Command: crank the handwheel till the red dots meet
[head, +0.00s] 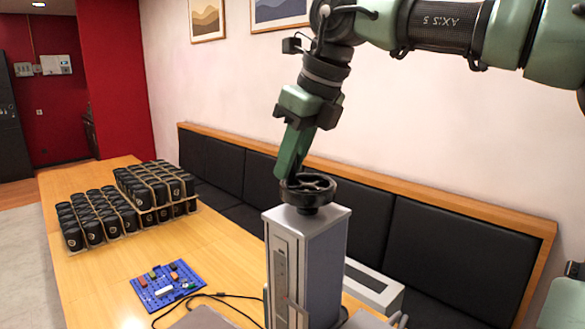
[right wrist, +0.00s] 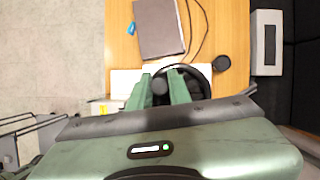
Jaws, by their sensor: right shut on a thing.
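The laser marker's grey column (head: 337,255) stands upright at the table's front, with the black handwheel (head: 318,187) on its top. My right gripper (head: 290,176) comes down from above onto the left side of the wheel's rim. In the right wrist view its two green fingers (right wrist: 160,90) are shut on the dark crank knob (right wrist: 160,84), with the handwheel (right wrist: 197,76) partly hidden behind them. No red dots can be made out in either view. My left gripper is not in view.
The wooden table (head: 90,285) holds rows of black cups (head: 95,215) at the back left and a blue board (head: 167,284) with small parts. A black cable lies beside the board. A grey box (head: 372,283) sits behind the column. A black padded bench (head: 440,250) runs along the wall.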

